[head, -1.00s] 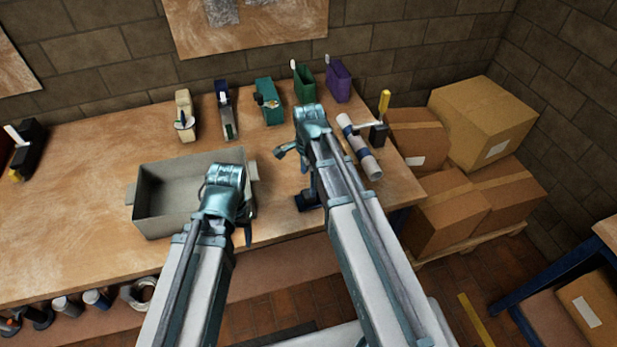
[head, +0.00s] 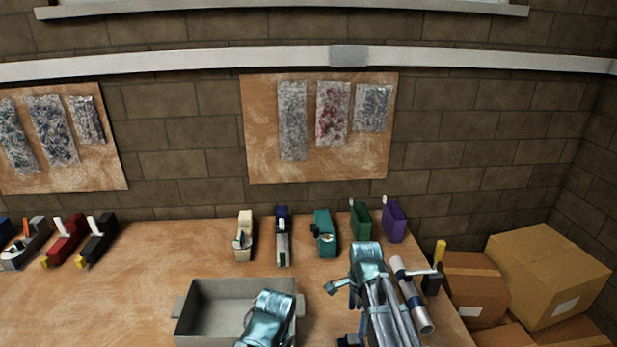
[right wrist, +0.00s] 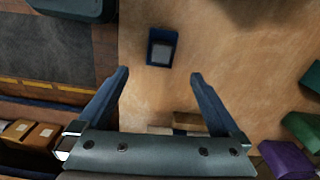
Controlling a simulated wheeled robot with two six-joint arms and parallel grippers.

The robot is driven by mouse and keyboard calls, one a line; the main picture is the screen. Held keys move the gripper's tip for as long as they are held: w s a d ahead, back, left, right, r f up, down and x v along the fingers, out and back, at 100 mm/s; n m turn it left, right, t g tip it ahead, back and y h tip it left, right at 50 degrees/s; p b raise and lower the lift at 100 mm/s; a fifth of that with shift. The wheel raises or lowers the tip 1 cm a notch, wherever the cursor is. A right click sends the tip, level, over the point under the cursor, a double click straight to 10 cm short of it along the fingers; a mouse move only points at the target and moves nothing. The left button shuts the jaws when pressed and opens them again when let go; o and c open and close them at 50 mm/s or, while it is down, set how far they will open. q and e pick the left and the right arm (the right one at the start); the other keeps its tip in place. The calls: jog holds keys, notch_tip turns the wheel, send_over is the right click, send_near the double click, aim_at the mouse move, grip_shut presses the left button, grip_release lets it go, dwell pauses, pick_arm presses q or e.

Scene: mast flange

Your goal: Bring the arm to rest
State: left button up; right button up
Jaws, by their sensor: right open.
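My right gripper (right wrist: 159,73) is open and empty in the right wrist view, its two dark blue fingers apart above the bench. In the head view my right wrist (head: 368,256) is over the bench's right part, its fingers mostly hidden or cut off. A dark blue block with a grey face (right wrist: 162,47) lies on the bench below the fingers, apart from them. My left wrist (head: 268,316) is over the right end of the grey tray (head: 190,322) in the head view. The left fingers are not visible.
Cardboard boxes (head: 548,275) are stacked at the right. The bench (head: 110,300) is clear left of the tray.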

jog(key=s+n, duration=0.8)
jog(key=n, duration=0.9)
jog(key=s+a+n+h, duration=0.1)
jog(key=s+a+n, duration=0.2)
jog(key=s+a, duration=0.3)
jog(key=a, duration=0.4)
jog(key=shift+a+n, duration=0.25)
jog(key=shift+n, duration=0.05)
pick_arm(q)
jog(key=shift+d, duration=0.1)
pick_arm(e)
jog(key=shift+d, duration=0.1)
